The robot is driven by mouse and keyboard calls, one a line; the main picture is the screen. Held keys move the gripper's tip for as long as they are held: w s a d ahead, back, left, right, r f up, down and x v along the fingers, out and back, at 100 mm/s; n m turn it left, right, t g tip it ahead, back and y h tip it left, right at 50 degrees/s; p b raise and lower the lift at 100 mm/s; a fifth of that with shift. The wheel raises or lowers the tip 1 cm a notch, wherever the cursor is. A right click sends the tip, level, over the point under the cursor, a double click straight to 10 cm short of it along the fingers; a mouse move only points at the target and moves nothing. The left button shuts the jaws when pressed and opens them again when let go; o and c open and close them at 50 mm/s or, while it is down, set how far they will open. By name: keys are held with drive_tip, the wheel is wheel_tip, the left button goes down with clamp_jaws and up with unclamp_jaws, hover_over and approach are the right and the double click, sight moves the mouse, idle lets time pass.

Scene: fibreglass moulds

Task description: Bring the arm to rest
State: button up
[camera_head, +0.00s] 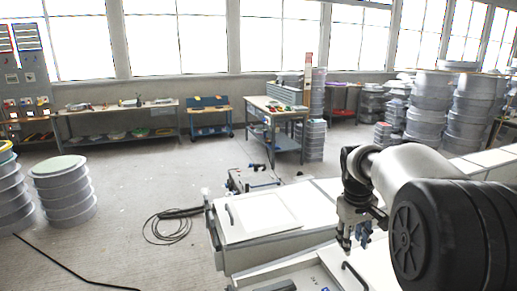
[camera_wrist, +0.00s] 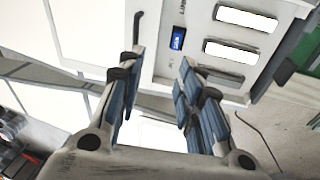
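My gripper (camera_head: 354,236) hangs downward from my arm on the right side of the head view. It is over or in front of the white cabinet tops; its exact height above them cannot be told. In the wrist view my gripper (camera_wrist: 160,72) shows two fingers with blue pads standing apart. Nothing is held between them. A white panel with bright rectangular openings and a small blue label (camera_wrist: 178,38) shows beyond the fingertips.
A white cabinet (camera_head: 236,254) with dark handles stands below and left of my gripper. A coiled black hose (camera_head: 170,226) lies on the floor. Stacked round moulds stand at left (camera_head: 64,190) and at right (camera_head: 432,105). Workbenches line the windows; the middle-left floor is mostly open.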

drive_tip(key=s+a+r+m+t+b, duration=0.1)
drive_tip(key=s+a+r, duration=0.25)
drive_tip(key=s, duration=0.55)
drive_tip(key=s+a+r+t+b, duration=0.15)
drive_tip(key=s+a, duration=0.35)
drive_tip(key=s, duration=0.5)
drive_tip(key=s+a+f, duration=0.1)
drive_tip(key=s+f, duration=0.2)
drive_tip(key=s, duration=0.3)
drive_tip(key=s+a+f+m+y+b, duration=0.1)
drive_tip(key=s+a+f, duration=0.1)
drive_tip(key=s, duration=0.5)
drive_tip(key=shift+s+a+f+m+y, duration=0.15)
drive_tip(key=shift+f+m+y, duration=0.15)
drive_tip(key=shift+f, duration=0.3)
